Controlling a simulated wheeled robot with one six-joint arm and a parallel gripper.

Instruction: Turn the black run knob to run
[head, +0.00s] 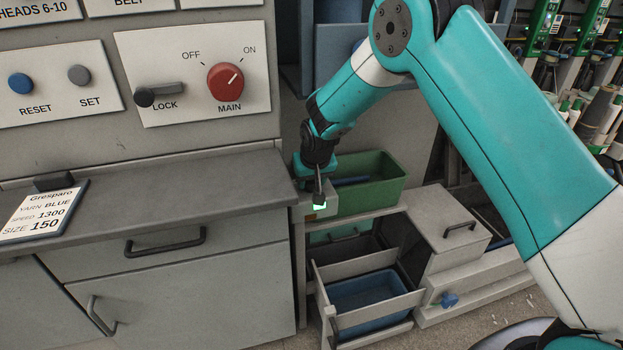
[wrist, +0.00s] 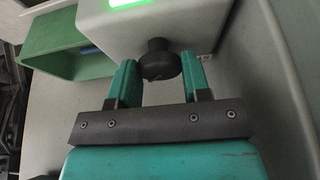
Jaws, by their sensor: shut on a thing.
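The black run knob (wrist: 160,66) shows in the wrist view on the face of a pale grey box (wrist: 190,18) with a lit green panel (wrist: 130,3). The teal fingers of my gripper (wrist: 159,60) stand on either side of the knob, and my gripper is shut on it. Part of a small label shows beside the right finger, too hidden to read. In the head view, my gripper (head: 317,180) is at the small grey box (head: 328,207) past the right end of the counter. The knob is hidden there.
A green bin (head: 372,190) stands just behind the box. Below are an open drawer with a blue tray (head: 370,290) and a grey lidded box (head: 450,225). The counter (head: 170,200) and a panel with a red MAIN knob (head: 226,82) are to the left.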

